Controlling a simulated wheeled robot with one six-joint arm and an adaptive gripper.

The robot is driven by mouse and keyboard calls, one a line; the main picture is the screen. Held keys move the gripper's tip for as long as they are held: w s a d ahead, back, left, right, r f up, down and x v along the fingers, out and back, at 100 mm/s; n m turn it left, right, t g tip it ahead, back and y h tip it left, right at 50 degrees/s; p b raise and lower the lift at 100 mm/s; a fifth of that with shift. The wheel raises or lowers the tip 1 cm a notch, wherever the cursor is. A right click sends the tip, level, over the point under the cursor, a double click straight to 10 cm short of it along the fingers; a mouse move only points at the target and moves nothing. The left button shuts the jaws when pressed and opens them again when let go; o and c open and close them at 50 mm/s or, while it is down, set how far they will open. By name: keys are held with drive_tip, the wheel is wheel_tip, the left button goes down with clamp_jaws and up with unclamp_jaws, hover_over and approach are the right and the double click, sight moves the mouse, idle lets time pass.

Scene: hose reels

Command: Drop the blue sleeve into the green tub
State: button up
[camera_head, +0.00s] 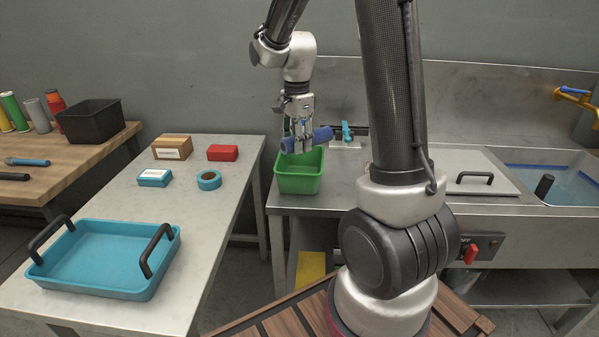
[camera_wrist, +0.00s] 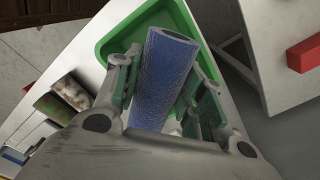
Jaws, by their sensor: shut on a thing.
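The blue sleeve (camera_head: 310,139) is a textured blue cylinder, held lying roughly level in my gripper (camera_head: 301,140). It also shows in the wrist view (camera_wrist: 166,78), with the two fingers of my gripper (camera_wrist: 160,95) on either side of it. My gripper is shut on the sleeve. The green tub (camera_head: 298,181) stands on the metal counter at its left end, directly below the sleeve in the head view. In the wrist view the green tub (camera_wrist: 108,47) lies behind the sleeve. The part of its inside that shows looks empty; the sleeve and fingers hide the rest.
A metal sink counter (camera_head: 340,200) extends right, with a lid (camera_head: 475,172) and a water basin (camera_head: 560,185). A pale table on the left holds a blue tray (camera_head: 105,258), a red box (camera_head: 222,153), a tape roll (camera_head: 209,180) and other boxes. A gap separates table and counter.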

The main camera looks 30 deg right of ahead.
drive_tip(key=o, duration=1.1)
wheel_tip(320, 180, up, 12)
